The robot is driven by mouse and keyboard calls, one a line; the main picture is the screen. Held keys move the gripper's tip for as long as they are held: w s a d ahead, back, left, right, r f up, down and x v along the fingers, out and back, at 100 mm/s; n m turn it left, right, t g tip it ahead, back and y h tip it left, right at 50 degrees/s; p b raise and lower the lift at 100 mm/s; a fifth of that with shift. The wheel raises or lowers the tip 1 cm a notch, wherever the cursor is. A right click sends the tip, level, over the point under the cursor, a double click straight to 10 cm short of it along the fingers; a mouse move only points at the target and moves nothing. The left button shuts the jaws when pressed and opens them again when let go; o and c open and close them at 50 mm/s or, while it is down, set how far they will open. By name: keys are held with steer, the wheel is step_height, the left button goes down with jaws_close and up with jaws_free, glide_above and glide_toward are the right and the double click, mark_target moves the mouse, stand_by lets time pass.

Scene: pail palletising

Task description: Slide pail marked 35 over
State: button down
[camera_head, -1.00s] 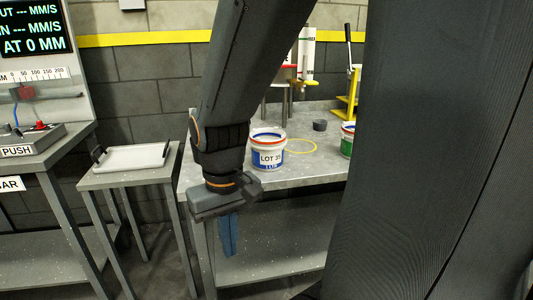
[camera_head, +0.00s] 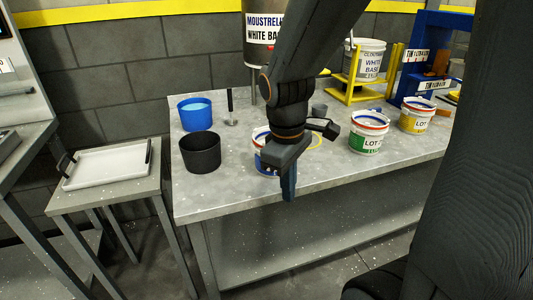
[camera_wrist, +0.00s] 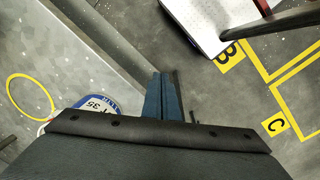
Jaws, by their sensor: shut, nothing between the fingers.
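The pail marked 35 (camera_head: 261,157) stands upright on the grey bench (camera_head: 225,185). It is white with a blue band, and my arm hides much of it in the head view. In the wrist view its label "35" (camera_wrist: 98,106) shows just above the dark edge of my gripper body. My gripper (camera_head: 288,190) points down in front of the pail, near the bench's front edge. Its blue fingers (camera_wrist: 163,95) are together and hold nothing. In the wrist view they are to the right of the pail; I cannot tell whether they touch it.
A yellow ring (camera_head: 317,142) lies on the bench behind the gripper. A blue tub (camera_head: 195,115) and a black tub (camera_head: 200,153) stand left. A green-labelled pail (camera_head: 368,137) and a yellow-labelled pail (camera_head: 416,117) stand right. A white tray (camera_head: 108,167) rests on a side table.

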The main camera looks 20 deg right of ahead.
steer(key=w+a+r+n+t+h+p, duration=0.1)
steer(key=w+a+r+n+p, duration=0.3)
steer(key=n, duration=0.5)
steer(key=w+a+r+n+p, duration=0.3)
steer(key=w+n+p, duration=0.25)
steer(key=n, duration=0.35)
steer(key=x, duration=0.9)
steer(key=shift+s+f, duration=0.15)
steer(key=shift+s, duration=0.1)
steer(key=shift+w+d+p, duration=0.75)
steer(key=shift+w+d, duration=0.2)
steer(key=shift+d, duration=0.25)
steer(key=shift+w+d+f, duration=0.1)
steer(key=shift+w+d, duration=0.25)
